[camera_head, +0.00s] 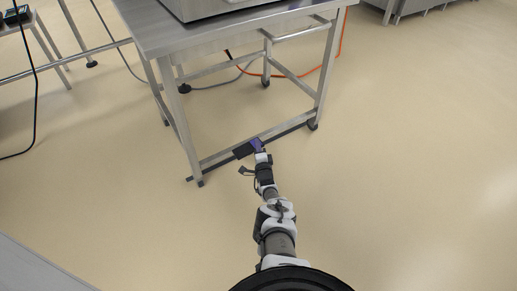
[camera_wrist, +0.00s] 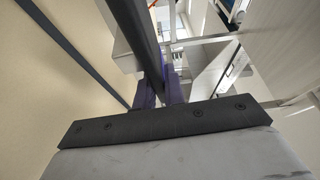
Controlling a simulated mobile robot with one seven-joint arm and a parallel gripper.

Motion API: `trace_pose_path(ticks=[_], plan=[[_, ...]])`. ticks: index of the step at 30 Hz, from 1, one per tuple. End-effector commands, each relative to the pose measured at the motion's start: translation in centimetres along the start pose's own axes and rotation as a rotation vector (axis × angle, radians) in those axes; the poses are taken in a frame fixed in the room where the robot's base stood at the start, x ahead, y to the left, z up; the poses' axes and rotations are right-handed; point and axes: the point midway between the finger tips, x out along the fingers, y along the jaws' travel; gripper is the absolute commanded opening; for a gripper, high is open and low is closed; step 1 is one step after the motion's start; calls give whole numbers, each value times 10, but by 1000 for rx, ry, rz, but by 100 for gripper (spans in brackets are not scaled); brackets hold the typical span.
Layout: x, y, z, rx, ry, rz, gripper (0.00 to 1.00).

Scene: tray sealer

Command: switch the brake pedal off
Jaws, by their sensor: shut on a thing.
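The brake pedal (camera_head: 286,131) is a long dark bar low across the front legs of a steel table, close to the floor. My gripper (camera_head: 257,145) is at the middle of this bar, reached from the front. In the wrist view, a dark grey bar (camera_wrist: 141,35) runs down to the purple fingers of my gripper (camera_wrist: 160,92). The fingers are shut on this bar, one on each side. The exact contact is partly hidden by the gripper's dark mounting plate. Whether the pedal is pressed or raised cannot be told.
The steel table (camera_head: 165,32) stands above the pedal, with a machine (camera_head: 215,6) on top. An orange cable (camera_head: 336,48) and a grey cable run behind its legs. Another frame stands at the far left. The floor in front and to the right is clear.

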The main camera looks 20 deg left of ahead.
Motion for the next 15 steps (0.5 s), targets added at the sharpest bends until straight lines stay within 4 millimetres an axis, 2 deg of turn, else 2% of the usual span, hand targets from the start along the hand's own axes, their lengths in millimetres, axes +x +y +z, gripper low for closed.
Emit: trace_pose_path(ticks=[6,15], plan=[[-1,-3,3,-109,-1,-45,0],[-2,-6,3,-174,0,-73,0]])
